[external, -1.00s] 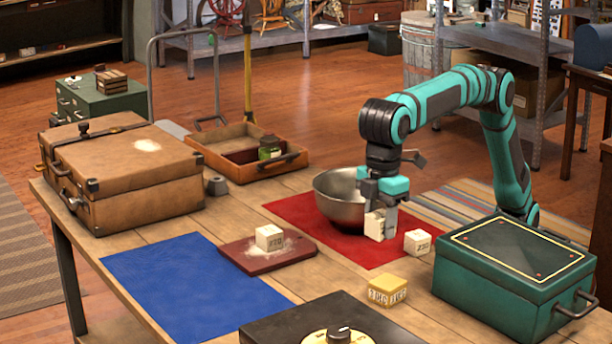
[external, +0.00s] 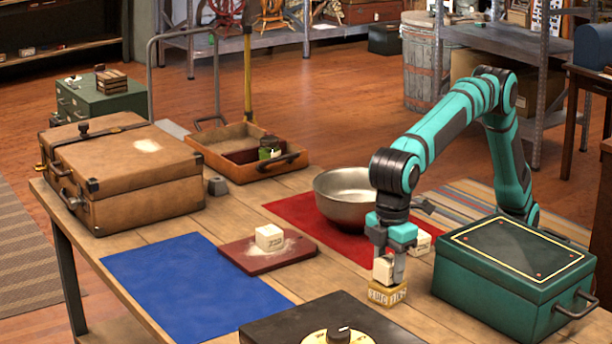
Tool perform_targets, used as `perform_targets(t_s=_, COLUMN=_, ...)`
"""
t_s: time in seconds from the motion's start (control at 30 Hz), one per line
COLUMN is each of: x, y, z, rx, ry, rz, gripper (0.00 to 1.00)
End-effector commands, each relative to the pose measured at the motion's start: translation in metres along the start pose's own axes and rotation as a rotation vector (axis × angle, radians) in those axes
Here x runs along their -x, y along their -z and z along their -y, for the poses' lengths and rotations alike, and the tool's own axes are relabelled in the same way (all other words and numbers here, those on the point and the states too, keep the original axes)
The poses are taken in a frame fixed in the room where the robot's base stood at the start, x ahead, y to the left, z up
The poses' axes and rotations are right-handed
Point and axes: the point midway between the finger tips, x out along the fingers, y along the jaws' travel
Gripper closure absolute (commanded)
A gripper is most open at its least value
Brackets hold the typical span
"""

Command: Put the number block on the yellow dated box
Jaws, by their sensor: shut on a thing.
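My gripper (external: 389,273) points down at the front right of the table, shut on a pale cream block (external: 382,269). The held block is directly above the small yellow dated box (external: 388,294), its lower edge at the box's top. I cannot tell whether the two touch. The fingers partly cover the block and the box's top. Lettering shows on the box's front sides. A second pale block (external: 419,243) stands behind my gripper, partly hidden. A third pale block (external: 269,237) with dark marks stands on a dark red board (external: 250,263).
A green metal box (external: 515,280) stands close to the right. A metal bowl (external: 343,205) sits behind on a red cloth (external: 300,213). A dark box with a dial (external: 330,325) is in front. The blue mat (external: 185,285) is bare.

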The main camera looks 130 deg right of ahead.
Motion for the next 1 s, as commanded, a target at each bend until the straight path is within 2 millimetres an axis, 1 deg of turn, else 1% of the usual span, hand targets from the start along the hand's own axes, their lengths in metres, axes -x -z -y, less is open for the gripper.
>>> perform_targets(t_s=0.07, x=-0.004, y=0.000, z=0.000, rx=0.000, ry=0.000, rz=0.000, gripper=0.80)
perform_targets(t_s=0.4, x=-0.007, y=0.000, z=0.000, rx=0.000, ry=0.000, rz=0.000, gripper=0.80)
perform_targets(t_s=0.43, x=-0.007, y=0.000, z=0.000, rx=0.000, ry=0.000, rz=0.000, gripper=0.56)
perform_targets(t_s=0.53, x=-0.007, y=0.000, z=0.000, rx=0.000, ry=0.000, rz=0.000, gripper=0.36)
perform_targets(t_s=0.87, x=-0.005, y=0.000, z=0.000, rx=0.000, ry=0.000, rz=-0.001, gripper=0.36)
perform_targets(t_s=1.0, x=0.006, y=0.001, z=0.000, rx=0.000, ry=0.001, rz=-0.002, gripper=0.36)
